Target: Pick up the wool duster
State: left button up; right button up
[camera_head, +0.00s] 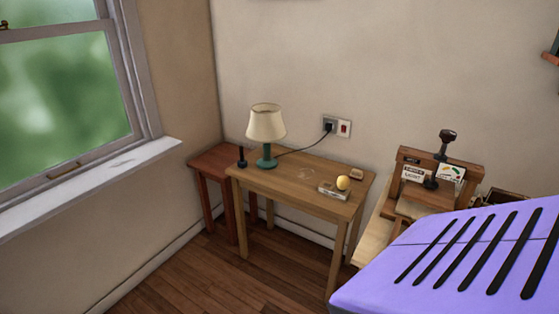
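I cannot make out a wool duster for certain in the head view. A small yellow round thing (343,182) rests on or against a flat pale block or book (333,191) on the right part of the wooden table (298,194); I cannot tell whether it is part of a duster. A dark upright thing with a wider head (446,141) stands at the wooden desk organizer on the right, too small to identify. Neither of my grippers is in view.
A lamp with a cream shade (266,123) stands on the table, its cord running to a wall socket (336,126). A small dark object (242,157) and a reddish side table (215,163) are left of it. The wooden floor (205,275) in front is clear. The lower right is blocked.

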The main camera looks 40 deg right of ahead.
aim_at(242, 163)
jog(key=z, duration=1.2)
